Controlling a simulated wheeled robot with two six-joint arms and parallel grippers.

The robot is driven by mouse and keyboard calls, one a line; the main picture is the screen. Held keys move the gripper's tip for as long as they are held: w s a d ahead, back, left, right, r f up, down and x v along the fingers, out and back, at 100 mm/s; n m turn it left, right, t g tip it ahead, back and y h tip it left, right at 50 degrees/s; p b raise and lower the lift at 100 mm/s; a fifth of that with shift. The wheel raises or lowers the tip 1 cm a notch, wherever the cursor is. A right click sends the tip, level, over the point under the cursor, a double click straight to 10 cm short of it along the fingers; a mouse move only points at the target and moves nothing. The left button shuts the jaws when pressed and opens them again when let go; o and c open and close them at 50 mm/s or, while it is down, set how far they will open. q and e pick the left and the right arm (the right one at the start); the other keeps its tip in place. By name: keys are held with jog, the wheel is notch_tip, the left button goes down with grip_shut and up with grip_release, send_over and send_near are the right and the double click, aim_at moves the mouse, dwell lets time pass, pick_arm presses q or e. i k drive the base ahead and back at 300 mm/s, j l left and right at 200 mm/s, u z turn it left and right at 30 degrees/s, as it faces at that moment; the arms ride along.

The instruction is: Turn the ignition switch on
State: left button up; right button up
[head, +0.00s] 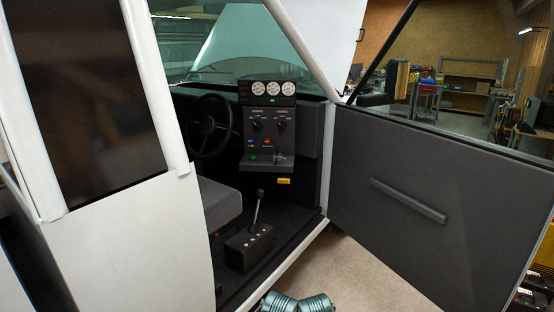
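A black control panel (246,122) stands in the truck cab, right of the steering wheel. It carries two dark rotary knobs, a left knob (257,125) and a right knob (281,126), under small labels that I cannot read. Below them are a blue button (250,142) and a red button (267,142). On the lower ledge are a green light (253,157) and a small grey switch or key-like piece (279,157). I cannot tell for sure which of these is the ignition switch, or its position. Neither gripper shows in the head view.
The cab's dark door (370,235) stands open at the right. A steering wheel (208,126), a grey seat (219,200) and a floor lever (257,212) on a black box are inside. White bodywork (130,245) closes off the left. The doorway is open.

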aim_at(276, 158)
jog(key=i+z, duration=0.1)
jog(key=i, duration=0.7)
jog(key=i+z, duration=0.15)
jog(key=i, duration=0.65)
jog(key=i+j+z, duration=0.1)
jog(key=i, duration=0.7)
